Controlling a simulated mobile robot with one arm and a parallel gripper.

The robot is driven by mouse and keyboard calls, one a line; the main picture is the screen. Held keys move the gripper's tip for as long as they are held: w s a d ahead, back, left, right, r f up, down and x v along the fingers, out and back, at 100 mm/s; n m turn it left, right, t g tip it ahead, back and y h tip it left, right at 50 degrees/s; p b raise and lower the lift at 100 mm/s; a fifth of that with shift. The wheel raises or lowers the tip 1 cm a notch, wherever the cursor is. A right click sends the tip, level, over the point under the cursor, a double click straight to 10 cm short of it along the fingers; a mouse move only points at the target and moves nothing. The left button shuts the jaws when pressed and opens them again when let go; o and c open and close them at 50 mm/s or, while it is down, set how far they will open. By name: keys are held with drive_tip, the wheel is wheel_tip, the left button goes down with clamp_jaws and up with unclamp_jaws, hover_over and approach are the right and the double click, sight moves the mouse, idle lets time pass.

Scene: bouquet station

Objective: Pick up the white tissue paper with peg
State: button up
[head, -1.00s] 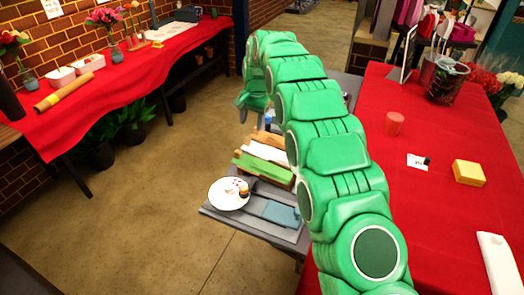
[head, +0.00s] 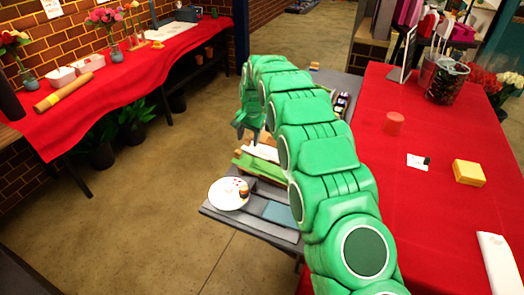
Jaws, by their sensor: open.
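My gripper (head: 248,134) is open and points down. In the picture it is just above and left of the white paper, apart from it; its exact height is unclear.
A white plate (head: 226,201) with small items and a blue-grey cloth (head: 277,213) are on the grey table (head: 245,222). A red-covered table (head: 440,225) stands to the right, another along the left wall. Open floor lies between.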

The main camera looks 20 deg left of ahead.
clamp_jaws()
